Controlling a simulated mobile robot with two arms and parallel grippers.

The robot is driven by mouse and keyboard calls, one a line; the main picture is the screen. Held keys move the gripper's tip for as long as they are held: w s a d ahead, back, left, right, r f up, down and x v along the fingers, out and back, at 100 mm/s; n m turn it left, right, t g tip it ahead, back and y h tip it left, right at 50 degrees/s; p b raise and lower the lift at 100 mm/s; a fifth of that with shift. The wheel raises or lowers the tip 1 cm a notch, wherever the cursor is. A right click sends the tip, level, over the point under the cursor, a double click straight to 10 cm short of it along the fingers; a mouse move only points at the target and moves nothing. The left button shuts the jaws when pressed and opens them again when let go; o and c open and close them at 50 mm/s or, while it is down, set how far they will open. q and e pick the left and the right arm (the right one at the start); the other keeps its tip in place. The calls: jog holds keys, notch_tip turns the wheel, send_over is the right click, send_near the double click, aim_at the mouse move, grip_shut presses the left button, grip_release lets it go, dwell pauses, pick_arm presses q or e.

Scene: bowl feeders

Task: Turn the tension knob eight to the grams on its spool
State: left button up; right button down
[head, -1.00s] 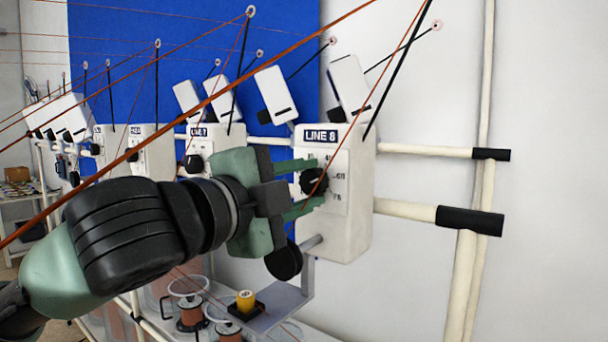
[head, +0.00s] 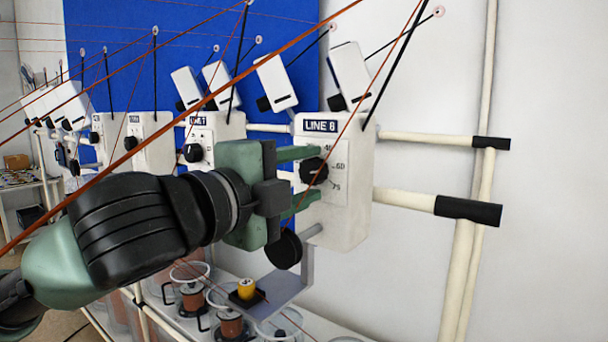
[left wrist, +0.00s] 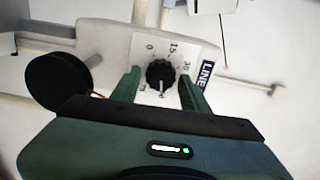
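The black tension knob (head: 314,171) sits on the white dial plate of the box labelled LINE 8 (head: 345,215). Marks around it include 45, 60 and 75 on its right side. In the left wrist view the knob (left wrist: 160,74) shows with 0, 15 and 30 beside it, and its white pointer line faces the gripper's palm. My left gripper (head: 312,174) is open, one green finger above and one below the knob, with gaps in the wrist view. My right gripper is out of view.
The LINE 7 box (head: 224,132) and others stand to the left. Orange lines cross in front. Cream rails (head: 405,200) run right. Copper reels (head: 230,325) stand below.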

pick_arm(q)
jog(key=shift+o, duration=0.3)
jog(key=shift+s+a, duration=0.15)
jog(key=shift+s, duration=0.1)
jog(key=b+v, duration=0.3)
jog(key=v, duration=0.4)
jog(key=shift+a, duration=0.1)
